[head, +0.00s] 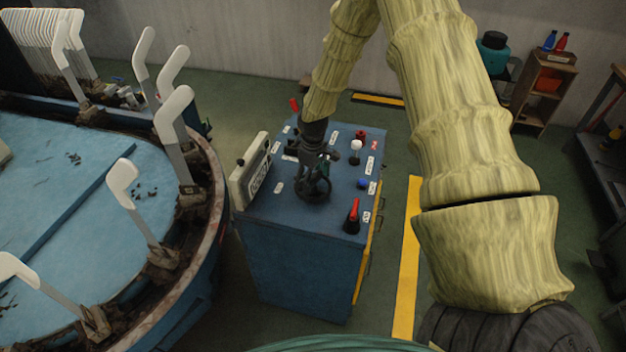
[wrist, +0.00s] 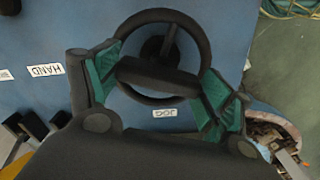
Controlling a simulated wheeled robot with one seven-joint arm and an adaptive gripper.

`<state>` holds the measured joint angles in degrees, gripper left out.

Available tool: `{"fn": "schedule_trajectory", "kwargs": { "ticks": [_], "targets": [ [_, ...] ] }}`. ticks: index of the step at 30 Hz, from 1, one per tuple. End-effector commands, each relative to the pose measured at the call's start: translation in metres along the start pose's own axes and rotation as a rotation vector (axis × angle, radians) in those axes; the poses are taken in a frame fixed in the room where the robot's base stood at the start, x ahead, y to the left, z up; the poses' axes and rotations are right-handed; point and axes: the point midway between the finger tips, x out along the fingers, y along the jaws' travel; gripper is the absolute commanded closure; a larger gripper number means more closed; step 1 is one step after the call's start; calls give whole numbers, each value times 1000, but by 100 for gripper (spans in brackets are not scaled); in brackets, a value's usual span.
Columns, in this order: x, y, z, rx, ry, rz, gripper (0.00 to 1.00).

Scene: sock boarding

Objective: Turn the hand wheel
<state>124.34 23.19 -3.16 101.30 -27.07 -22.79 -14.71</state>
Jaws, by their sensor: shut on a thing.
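The hand wheel (head: 312,198) is a dark ring on top of the blue control cabinet (head: 300,252). In the wrist view the wheel (wrist: 166,15) shows as a black ring with a hub near its middle, above a label reading JOG. My gripper (head: 319,170) is down at the wheel from above. In the wrist view my gripper (wrist: 158,78) has its teal finger pads on the left and right sides of the wheel, with a dark bar between them. It is shut on the wheel; the exact contact is partly hidden by the fingers.
The cabinet top also carries a red-handled lever (head: 353,215), a blue button (head: 363,184) and a white knob (head: 355,146). A display box (head: 250,170) stands at its left edge. The round blue machine (head: 85,190) with white sock boards is close on the left.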

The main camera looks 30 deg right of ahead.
Motion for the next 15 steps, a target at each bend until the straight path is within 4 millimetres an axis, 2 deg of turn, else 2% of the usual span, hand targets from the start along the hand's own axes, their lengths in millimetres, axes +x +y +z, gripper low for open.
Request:
{"fn": "schedule_trajectory", "kwargs": {
  "ticks": [15],
  "targets": [
    [0,1,-1,455,1,2,44]
  ]
}}
